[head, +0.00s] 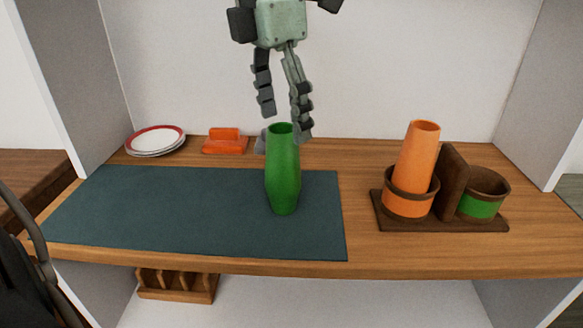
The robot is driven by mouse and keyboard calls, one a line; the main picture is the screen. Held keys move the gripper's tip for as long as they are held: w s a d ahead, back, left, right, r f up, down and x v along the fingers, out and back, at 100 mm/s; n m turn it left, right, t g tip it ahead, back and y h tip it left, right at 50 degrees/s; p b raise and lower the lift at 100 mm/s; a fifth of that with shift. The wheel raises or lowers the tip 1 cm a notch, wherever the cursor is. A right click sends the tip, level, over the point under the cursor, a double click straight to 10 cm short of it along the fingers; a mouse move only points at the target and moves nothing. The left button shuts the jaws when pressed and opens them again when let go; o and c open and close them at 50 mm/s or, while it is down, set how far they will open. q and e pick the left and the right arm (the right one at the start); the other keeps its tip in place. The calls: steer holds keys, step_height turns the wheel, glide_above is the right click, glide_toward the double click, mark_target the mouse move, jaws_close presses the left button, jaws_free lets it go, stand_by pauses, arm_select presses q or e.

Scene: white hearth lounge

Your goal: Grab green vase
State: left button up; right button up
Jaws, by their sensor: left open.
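The green vase (284,178) stands upright on the dark teal mat (150,205), near the mat's right side. My right gripper is not in view.
White plates (156,140) and an orange object (225,142) stand at the back left. A wooden rack (178,284) is below.

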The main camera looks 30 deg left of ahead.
mark_target(283, 140)
arm_select(q)
step_height(283, 140, down, 4)
steer(key=shift+w+a+f, duration=0.1)
steer(key=shift+f, duration=0.15)
steer(key=shift+w+f+p, duration=0.2)
steer(key=shift+f+p, duration=0.1)
steer(key=shift+f, duration=0.95)
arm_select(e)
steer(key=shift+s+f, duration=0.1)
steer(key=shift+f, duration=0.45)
arm_select(q)
steer(key=c, duration=1.4)
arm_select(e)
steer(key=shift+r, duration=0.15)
arm_select(q)
steer(key=shift+r, duration=0.15)
